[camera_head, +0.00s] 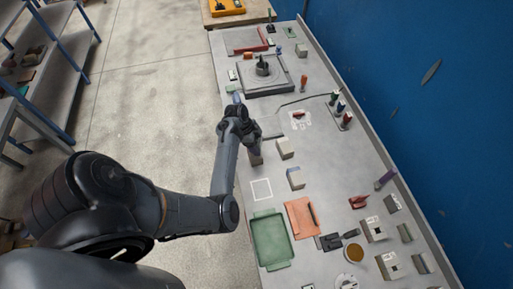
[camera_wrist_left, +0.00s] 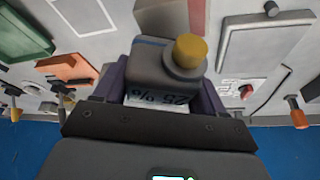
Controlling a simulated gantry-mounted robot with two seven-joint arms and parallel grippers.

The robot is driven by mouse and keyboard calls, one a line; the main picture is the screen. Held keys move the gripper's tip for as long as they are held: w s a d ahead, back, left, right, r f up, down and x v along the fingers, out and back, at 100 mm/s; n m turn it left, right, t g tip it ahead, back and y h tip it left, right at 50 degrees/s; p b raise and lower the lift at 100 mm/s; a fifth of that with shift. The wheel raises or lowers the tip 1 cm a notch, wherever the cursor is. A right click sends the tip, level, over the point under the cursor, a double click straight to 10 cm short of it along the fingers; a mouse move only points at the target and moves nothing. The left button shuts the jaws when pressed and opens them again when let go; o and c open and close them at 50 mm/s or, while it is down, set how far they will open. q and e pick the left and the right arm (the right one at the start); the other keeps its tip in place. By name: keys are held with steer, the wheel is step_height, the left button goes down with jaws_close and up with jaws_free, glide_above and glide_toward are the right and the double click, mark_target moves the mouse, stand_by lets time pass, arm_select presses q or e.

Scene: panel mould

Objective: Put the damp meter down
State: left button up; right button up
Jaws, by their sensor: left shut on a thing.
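The damp meter (camera_wrist_left: 165,75) is a grey body with a yellow round knob and a display reading about 25 %. My left gripper (camera_wrist_left: 160,100) is shut on it, with purple finger pads on both sides. In the head view my left gripper (camera_head: 254,148) points down over the near-left part of the bench, and the meter (camera_head: 256,160) shows only as a small grey-brown end below it. Its height above the bench is hard to tell. A white square outline (camera_head: 261,190) is marked on the bench just nearer than the gripper; nothing lies in it. My right gripper is not in view.
A green tray (camera_head: 257,240) and an orange mat (camera_head: 290,218) lie nearer than the outline. Grey blocks (camera_head: 285,148) (camera_head: 295,178) stand right of the gripper. The panel mould (camera_head: 286,88) is farther back. A raised rim edges the bench's right side (camera_head: 405,187).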

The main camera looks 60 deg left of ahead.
arm_select(q)
steer(key=shift+a+f, duration=0.1)
steer(key=shift+f, duration=1.95)
steer(key=shift+f, duration=0.1)
steer(key=o, duration=1.3)
